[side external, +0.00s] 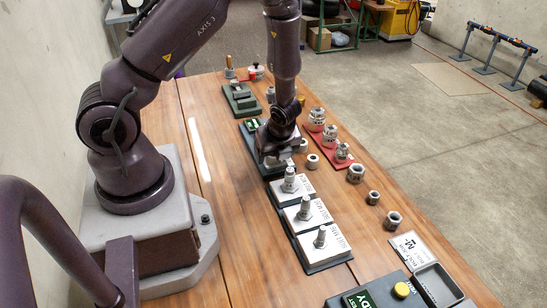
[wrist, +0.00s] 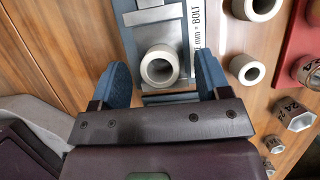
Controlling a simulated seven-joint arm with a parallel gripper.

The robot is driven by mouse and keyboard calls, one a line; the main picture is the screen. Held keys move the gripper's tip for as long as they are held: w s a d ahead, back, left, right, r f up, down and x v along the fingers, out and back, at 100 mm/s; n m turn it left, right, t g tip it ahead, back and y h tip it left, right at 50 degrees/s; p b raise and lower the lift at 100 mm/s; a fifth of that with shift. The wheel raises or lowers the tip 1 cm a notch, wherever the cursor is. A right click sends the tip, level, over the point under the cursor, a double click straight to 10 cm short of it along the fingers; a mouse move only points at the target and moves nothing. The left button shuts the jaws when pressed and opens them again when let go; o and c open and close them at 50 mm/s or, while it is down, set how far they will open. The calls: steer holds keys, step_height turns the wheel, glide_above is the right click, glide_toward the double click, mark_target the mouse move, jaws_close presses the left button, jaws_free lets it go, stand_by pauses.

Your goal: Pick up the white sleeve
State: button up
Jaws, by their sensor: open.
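In the wrist view, a short white sleeve (wrist: 160,66) stands between the two blue fingers of my gripper (wrist: 162,76), with its round bore facing the camera. My gripper is open, and a gap shows between the sleeve and each finger. The sleeve is over a grey board with a white labelled plate (wrist: 197,30). In the side view, my gripper (side external: 275,158) is low over the far end of the row of plates, and my arm mostly hides what lies between the fingers.
Plates with upright bolts (side external: 304,214) stand in front of my gripper. Loose pale rings (side external: 313,161) and grey nuts (side external: 356,174) lie to the right. A red tray (side external: 322,137) holds several labelled parts. A green fixture (side external: 239,99) stands behind. A yellow button (side external: 401,290) is at the front.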

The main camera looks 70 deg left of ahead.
steer(key=shift+a+f, duration=0.1)
steer(key=shift+f, duration=0.15)
steer(key=c, duration=1)
steer(key=shift+c, duration=0.4)
steer(key=shift+r, duration=0.1)
